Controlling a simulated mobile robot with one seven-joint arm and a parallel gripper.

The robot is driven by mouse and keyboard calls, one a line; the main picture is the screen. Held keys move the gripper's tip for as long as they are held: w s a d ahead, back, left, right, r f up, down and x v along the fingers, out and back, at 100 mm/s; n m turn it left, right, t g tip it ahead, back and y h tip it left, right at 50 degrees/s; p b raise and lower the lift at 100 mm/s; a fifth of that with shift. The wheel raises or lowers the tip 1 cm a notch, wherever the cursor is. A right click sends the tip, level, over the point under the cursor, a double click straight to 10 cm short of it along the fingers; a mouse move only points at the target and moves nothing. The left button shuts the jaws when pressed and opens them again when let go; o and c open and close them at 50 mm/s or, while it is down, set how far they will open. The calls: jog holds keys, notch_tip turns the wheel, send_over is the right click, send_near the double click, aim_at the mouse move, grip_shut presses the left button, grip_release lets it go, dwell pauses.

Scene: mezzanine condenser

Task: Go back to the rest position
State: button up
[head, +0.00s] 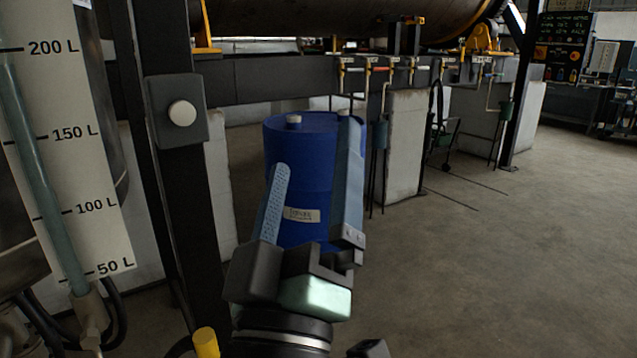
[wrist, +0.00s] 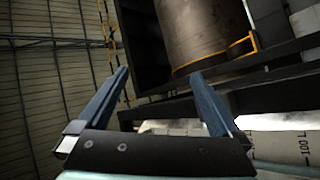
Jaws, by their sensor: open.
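My gripper (head: 312,170) is raised in the lower middle of the head view, its two blue fingers spread apart and pointing up. Nothing is between them. Behind the fingers stands a blue drum (head: 307,185) with a small pale label, partly hidden by them. In the wrist view my gripper (wrist: 160,82) is also open and empty, with the roof and a large cylinder (wrist: 190,35) beyond it.
A dark post (head: 170,50) with a white round button (head: 182,113) stands close at left. Beside it is a level gauge (head: 70,150) marked in litres. Open concrete floor (head: 480,260) lies at right.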

jog(key=s+d+r+m+t+y+p, duration=0.15)
jog(key=s+r+m, duration=0.25)
jog(key=r, duration=0.4)
jog(key=s+a+r+m+t+y, duration=0.1)
jog(key=s+r+m+t+y, duration=0.2)
jog(key=r, duration=0.4)
notch_tip(320, 180, up, 28)
jog(key=g+h+p, duration=0.1)
jog(key=p, duration=2.6)
jog(key=shift+d+f+p, duration=0.15)
jog(key=shift+f+p, duration=0.1)
jog(key=shift+p, duration=0.15)
